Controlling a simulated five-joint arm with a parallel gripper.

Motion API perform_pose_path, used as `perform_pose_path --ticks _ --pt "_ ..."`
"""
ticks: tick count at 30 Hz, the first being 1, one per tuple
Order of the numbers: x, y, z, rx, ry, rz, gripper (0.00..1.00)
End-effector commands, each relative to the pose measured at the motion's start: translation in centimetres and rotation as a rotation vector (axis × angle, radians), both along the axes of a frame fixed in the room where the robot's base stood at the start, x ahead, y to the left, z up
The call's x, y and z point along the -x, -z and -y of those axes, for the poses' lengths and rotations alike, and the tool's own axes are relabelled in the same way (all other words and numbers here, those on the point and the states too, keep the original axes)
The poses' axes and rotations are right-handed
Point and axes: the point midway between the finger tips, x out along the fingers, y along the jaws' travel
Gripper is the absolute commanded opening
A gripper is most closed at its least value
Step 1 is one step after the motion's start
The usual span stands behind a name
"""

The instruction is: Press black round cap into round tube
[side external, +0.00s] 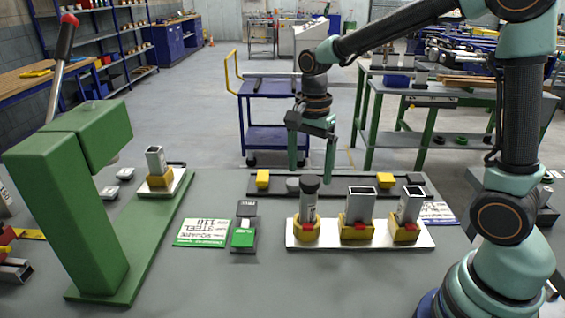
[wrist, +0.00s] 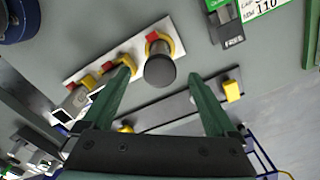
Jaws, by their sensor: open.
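The black round cap (side external: 310,185) sits on top of the upright round tube (side external: 309,208), which stands in a yellow holder with a red clamp at the left end of a white plate (side external: 375,241). How deep the cap sits cannot be told. In the wrist view the cap (wrist: 160,71) appears just beyond and between the fingertips, hiding most of the tube. My gripper (side external: 311,173) is open and empty, fingers pointing down, above and apparently slightly behind the cap. The fingers (wrist: 160,77) show on both sides in the wrist view.
A square tube (side external: 361,203) and another tube (side external: 409,206) stand in holders to the right. A dark rail (side external: 345,193) with yellow and dark caps lies behind. A green lever press (side external: 70,200) holding a square tube (side external: 154,161) stands left.

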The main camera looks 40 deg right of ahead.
Motion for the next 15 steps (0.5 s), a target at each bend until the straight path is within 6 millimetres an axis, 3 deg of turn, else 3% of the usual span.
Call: perform_pose_path --ticks 9,15 --pt "-0.1 -6.6 0.0 0.0 0.0 0.005 0.92" --pt "0.0 -8.8 0.0 -0.001 0.0 0.003 0.92"
